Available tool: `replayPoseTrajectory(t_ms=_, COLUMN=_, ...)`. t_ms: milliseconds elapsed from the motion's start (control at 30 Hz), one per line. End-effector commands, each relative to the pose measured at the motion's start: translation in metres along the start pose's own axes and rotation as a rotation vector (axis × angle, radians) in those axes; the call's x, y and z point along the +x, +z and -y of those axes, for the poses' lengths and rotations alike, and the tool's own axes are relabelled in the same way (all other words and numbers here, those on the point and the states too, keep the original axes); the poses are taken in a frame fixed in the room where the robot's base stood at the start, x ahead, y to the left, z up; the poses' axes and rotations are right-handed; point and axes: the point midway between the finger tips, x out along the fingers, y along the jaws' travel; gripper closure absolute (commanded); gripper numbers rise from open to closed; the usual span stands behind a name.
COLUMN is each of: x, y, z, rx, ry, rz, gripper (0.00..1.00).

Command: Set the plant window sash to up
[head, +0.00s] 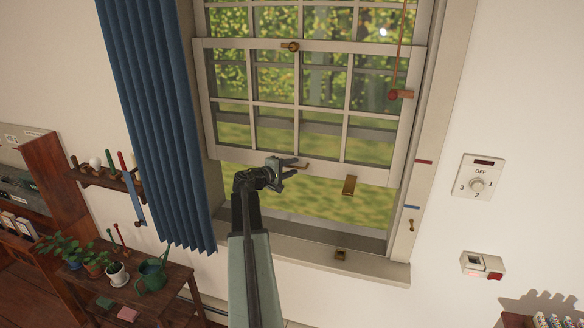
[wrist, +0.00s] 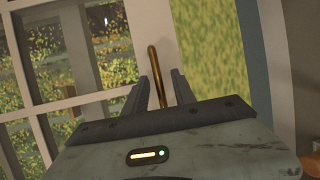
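The window sash (head: 331,170) is a white frame with several panes, raised part way, with open garden view under its bottom rail. A brass lift handle (head: 302,167) sits on that rail. My gripper (head: 295,168) is at the rail beside the handle, its two fingers apart. In the wrist view the brass handle (wrist: 156,75) rises between the two fingertips (wrist: 158,88), with gaps on both sides. A red mark (head: 423,161) and a blue mark (head: 411,207) are on the right jamb; the sash's lower right corner lies between their heights.
A blue curtain (head: 160,120) hangs left of the window. A plant table (head: 150,300) stands lower left. A dial (head: 478,184) is on the right wall.

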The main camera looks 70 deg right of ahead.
Motion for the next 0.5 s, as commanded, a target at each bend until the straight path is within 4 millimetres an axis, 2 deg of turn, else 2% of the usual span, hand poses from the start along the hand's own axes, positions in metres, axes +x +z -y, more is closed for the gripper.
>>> replayPoseTrajectory(t_ms=300, x=-0.002, y=0.0, z=0.0, rx=0.0, ry=0.001, rz=-0.001, gripper=0.69)
replayPoseTrajectory(t_ms=500, x=-0.025, y=0.001, z=-0.001, rx=0.0, ry=0.001, rz=-0.001, gripper=0.69)
